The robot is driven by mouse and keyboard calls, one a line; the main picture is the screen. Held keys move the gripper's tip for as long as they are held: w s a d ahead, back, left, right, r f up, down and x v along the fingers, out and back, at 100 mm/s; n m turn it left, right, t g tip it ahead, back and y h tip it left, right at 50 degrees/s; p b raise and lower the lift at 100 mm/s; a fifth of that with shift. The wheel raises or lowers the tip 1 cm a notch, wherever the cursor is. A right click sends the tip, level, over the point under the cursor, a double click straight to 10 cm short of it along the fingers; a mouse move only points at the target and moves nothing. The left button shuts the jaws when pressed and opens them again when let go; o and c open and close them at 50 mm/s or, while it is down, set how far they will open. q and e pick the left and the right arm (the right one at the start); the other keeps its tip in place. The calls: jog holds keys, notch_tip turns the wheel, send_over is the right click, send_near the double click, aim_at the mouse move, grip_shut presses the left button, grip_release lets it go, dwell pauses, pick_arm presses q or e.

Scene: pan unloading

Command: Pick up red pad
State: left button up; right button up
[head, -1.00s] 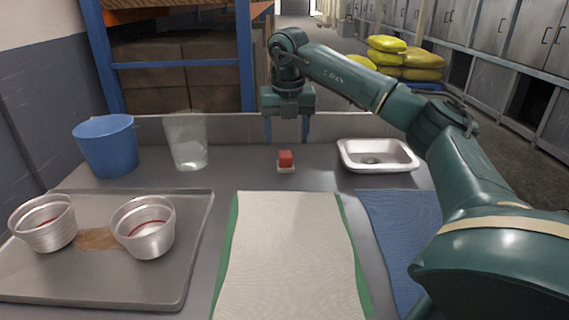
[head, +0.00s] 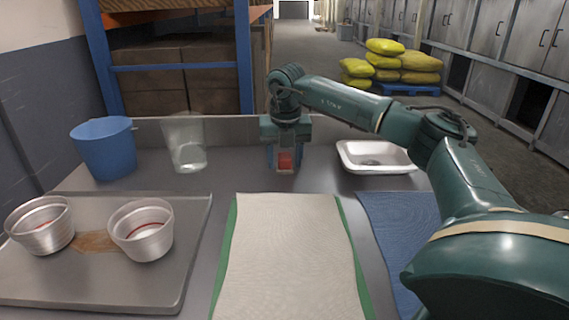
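The red pad (head: 285,160) is a small red block at the back of the grey table, with a pale base under it that is now mostly hidden. My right gripper (head: 285,166) points straight down over it, with one finger on the left side and one on the right side of the pad. The fingers look apart, with the pad between them. I cannot tell whether they touch it. My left gripper is not in view.
A white dish (head: 376,157) stands close to the right of the gripper. A clear cup (head: 186,142) and a blue bucket (head: 104,148) stand to the left. A tray (head: 180,270) with two metal cups (head: 142,230) is front left. A pale cloth (head: 288,260) lies in front.

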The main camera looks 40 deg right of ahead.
aim_at(285, 155)
jog(key=c, duration=0.8)
jog(key=shift+o, duration=0.2)
jog(key=shift+r, duration=0.15)
notch_tip(285, 155, up, 10)
jog(key=shift+f+p, duration=0.1)
jog(key=shift+p, duration=0.5)
jog(key=o, duration=0.4)
jog(key=c, duration=0.3)
